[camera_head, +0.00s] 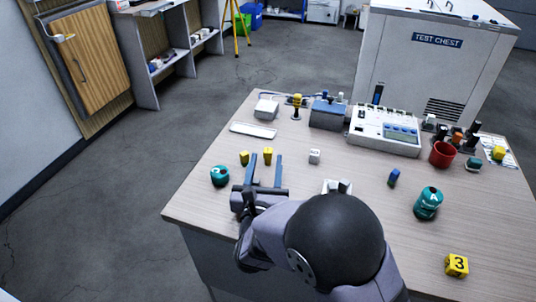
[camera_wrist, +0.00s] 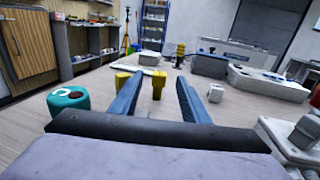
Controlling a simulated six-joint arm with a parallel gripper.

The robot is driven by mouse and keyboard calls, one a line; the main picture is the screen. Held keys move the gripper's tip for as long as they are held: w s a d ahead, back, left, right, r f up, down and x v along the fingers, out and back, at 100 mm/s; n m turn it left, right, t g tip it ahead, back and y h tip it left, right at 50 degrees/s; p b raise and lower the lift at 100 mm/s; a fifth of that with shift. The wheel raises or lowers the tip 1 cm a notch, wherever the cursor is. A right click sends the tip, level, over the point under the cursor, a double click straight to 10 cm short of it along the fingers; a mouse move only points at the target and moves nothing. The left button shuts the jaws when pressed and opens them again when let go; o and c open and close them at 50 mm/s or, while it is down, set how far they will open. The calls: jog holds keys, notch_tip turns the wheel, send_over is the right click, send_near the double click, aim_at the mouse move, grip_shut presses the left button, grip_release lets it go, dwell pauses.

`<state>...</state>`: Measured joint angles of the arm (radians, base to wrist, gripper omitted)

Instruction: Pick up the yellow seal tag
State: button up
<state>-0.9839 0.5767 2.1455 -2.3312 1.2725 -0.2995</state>
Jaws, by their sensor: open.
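Two small yellow pieces stand upright on the table just ahead of my gripper (camera_head: 264,160); I cannot tell for sure which is the seal tag. The right yellow piece (camera_head: 268,155) lies in line with the gap between my fingertips, and it also shows between the fingers in the wrist view (camera_wrist: 158,84). The left yellow piece (camera_head: 244,157) is outside my left finger, which partly covers it in the wrist view (camera_wrist: 121,79). My gripper is open and empty, its blue fingers pointing away across the table.
A teal round container (camera_head: 219,176) stands left of my gripper. A small white cube (camera_head: 314,156) is to the right. A white tray (camera_head: 253,130) and instruments (camera_head: 384,131) stand farther back. A yellow cube marked 3 (camera_head: 456,265) and a teal canister (camera_head: 428,203) are at right.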

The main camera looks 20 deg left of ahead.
jog(key=shift+x, duration=1.35)
grip_shut()
jog(key=shift+r, duration=0.1)
notch_tip(320, 180, up, 10)
jog(key=shift+p, duration=0.35)
